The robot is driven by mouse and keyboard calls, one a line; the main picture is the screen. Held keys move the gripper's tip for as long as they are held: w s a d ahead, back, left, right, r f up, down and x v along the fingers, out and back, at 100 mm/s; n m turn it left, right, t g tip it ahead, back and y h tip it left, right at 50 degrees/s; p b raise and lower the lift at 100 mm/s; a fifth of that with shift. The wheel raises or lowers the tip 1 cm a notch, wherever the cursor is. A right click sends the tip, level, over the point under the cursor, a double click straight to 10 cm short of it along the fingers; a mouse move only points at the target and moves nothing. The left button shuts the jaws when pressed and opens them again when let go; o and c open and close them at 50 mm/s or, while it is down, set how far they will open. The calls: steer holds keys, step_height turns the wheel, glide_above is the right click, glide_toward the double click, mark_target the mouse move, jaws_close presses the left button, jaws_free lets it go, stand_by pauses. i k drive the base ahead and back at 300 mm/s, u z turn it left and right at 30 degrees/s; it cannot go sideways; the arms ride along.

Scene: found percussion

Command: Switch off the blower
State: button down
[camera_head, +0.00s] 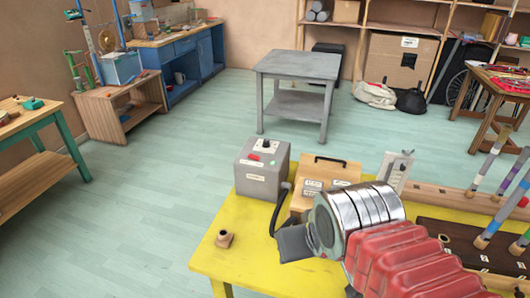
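A grey box (262,170) stands on the yellow table, with a black knob on its sloped top, a red button or switch beside the knob and pale labels. It looks like the blower; its labels are too small to read. A dark hose runs down beside its right side. My arm, red and ribbed with shiny metal rings, reaches in from the lower right. A dark grey block at its end seems to be my gripper (295,243). It is in front of and to the right of the grey box, apart from the red switch. Its fingers cannot be made out.
A wooden box with a handle (325,171) stands right of the grey box. A small brown cup-like piece (224,239) sits near the left of the yellow table (245,268). Coloured tubes (488,160) stand at the right. The table's front left is mostly clear.

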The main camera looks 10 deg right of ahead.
mark_target(251, 156)
steer(key=u, duration=0.05)
steer(key=k, duration=0.65)
steer(key=u, duration=0.15)
steer(key=i, duration=0.7)
steer(key=u, duration=0.6)
steer(key=i, duration=0.55)
steer(key=u, duration=0.3)
